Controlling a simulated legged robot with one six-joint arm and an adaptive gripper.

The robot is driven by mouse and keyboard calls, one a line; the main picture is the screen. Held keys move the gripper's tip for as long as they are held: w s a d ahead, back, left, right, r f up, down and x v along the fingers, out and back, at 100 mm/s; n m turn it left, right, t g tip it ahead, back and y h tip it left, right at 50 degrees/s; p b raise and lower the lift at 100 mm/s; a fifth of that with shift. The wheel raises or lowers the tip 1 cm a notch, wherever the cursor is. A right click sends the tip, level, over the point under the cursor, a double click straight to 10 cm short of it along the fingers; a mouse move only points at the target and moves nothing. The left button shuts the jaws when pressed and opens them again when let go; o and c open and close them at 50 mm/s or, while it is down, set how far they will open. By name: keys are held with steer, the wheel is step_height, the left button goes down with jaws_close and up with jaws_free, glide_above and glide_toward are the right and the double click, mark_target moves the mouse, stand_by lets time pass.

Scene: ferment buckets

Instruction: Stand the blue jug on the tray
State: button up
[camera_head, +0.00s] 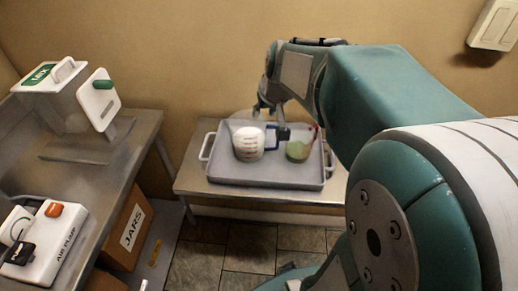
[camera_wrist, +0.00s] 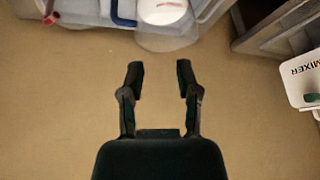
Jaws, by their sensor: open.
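The blue jug (camera_head: 247,146) is a clear measuring jug with a blue handle and white contents. It stands upright on the left part of the grey tray (camera_head: 232,176). In the wrist view the jug (camera_wrist: 167,38) is at the top edge, partly cut off. My gripper (camera_wrist: 160,76) is open and empty there, with only tan wall between its fingers and the jug beyond the fingertips. In the head view my gripper (camera_head: 264,104) is above and behind the jug, apart from it, and its fingers are small and hard to make out.
A second jug (camera_head: 298,151) with green contents and a red handle stands on the tray's right. The tray lies on a low metal table (camera_head: 190,178) against the wall. A bench at left bears a mixer (camera_head: 98,103) and an air pump (camera_head: 45,247). A jars box (camera_head: 130,232) is underneath.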

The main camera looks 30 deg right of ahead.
steer(key=s+a+n, duration=0.1)
steer(key=s+a, duration=0.5)
steer(key=s, duration=0.2)
steer(key=s+a+r+n, duration=0.1)
steer(key=s+a, duration=0.5)
steer(key=s, duration=0.2)
steer(key=shift+s+n, duration=0.3)
steer(key=shift+s, duration=0.1)
steer(key=shift+a, duration=0.15)
